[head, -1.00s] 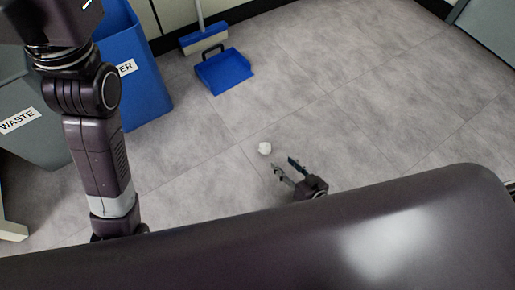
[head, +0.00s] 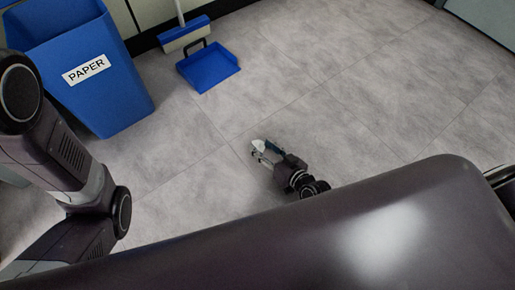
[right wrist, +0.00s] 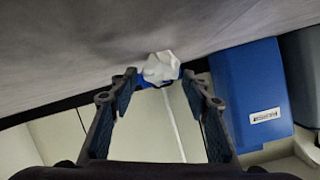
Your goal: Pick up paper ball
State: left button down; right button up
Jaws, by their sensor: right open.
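The white crumpled paper ball (head: 258,145) lies on the grey floor in the head view, at the tips of my right gripper (head: 266,153). In the right wrist view the paper ball (right wrist: 161,67) shows between and just beyond the two fingertips of my right gripper (right wrist: 160,82). The fingers are spread apart on either side of it, and I cannot tell whether either finger touches it. My left arm is at the left of the head view, but its gripper is out of view.
A blue bin (head: 85,75) labelled PAPER stands at upper left. A blue dustpan (head: 209,68) and a broom (head: 184,35) are near the wall. The floor (head: 350,90) to the right of the paper ball is clear.

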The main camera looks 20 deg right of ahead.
jog(key=shift+w+a+f, duration=0.2)
jog(key=shift+w, duration=0.25)
jog(key=c, duration=0.4)
jog(key=shift+c, duration=0.2)
jog(key=shift+r, duration=0.15)
